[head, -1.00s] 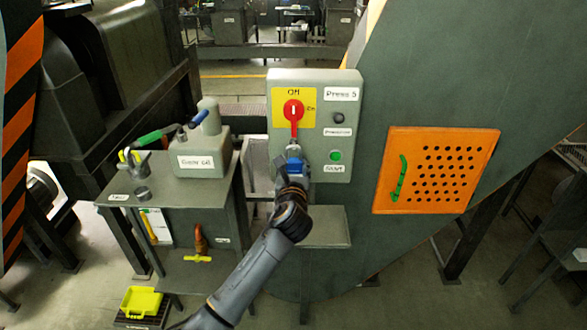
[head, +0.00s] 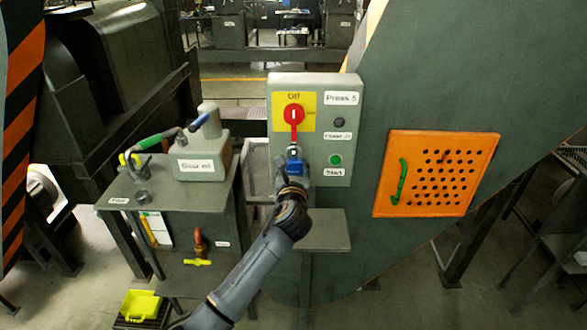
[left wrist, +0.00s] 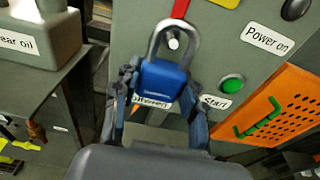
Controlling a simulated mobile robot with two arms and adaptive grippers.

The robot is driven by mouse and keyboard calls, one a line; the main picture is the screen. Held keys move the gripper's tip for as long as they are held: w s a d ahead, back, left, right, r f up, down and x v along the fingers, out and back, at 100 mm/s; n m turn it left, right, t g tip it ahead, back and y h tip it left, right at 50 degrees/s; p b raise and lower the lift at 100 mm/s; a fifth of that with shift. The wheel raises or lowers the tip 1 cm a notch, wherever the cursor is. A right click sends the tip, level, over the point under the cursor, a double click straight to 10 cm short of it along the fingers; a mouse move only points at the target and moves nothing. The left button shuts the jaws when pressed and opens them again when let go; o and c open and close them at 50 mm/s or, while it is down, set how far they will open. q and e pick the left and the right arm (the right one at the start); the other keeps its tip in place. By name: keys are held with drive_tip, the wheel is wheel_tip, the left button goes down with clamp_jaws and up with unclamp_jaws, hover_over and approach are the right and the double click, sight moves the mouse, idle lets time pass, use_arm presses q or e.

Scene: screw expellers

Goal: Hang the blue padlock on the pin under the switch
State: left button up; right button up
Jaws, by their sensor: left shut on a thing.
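The blue padlock (head: 295,167) is held upright in front of the grey switch box, below the red switch handle (head: 294,114). My left gripper (head: 291,172) is shut on its body. In the left wrist view the padlock (left wrist: 162,80) sits between the two fingers, with its grey shackle up. The round pale end of the pin (left wrist: 173,43) shows inside the shackle loop, just under the red handle's tip. Whether the shackle touches or rests on the pin I cannot tell. My right gripper is not in view.
The switch box (head: 345,116) has a green start button (head: 335,160) right of the padlock. An orange perforated panel (head: 435,173) is further right. A table at left holds the gear oil can (head: 203,162). A small shelf (head: 326,232) is below the box.

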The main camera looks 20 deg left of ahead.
use_arm(q)
drive_tip(key=shift+x, duration=1.1)
drive_tip(key=shift+w+r, duration=0.1)
drive_tip(key=shift+r, duration=0.25)
drive_tip(key=shift+a+f, duration=0.1)
drive_tip(key=shift+f, duration=0.3)
drive_tip(key=shift+f, duration=0.4)
drive_tip(key=o, duration=1)
drive_tip(key=shift+o, duration=0.8)
drive_tip(key=shift+w+f, duration=0.2)
drive_tip(key=shift+r, duration=0.1)
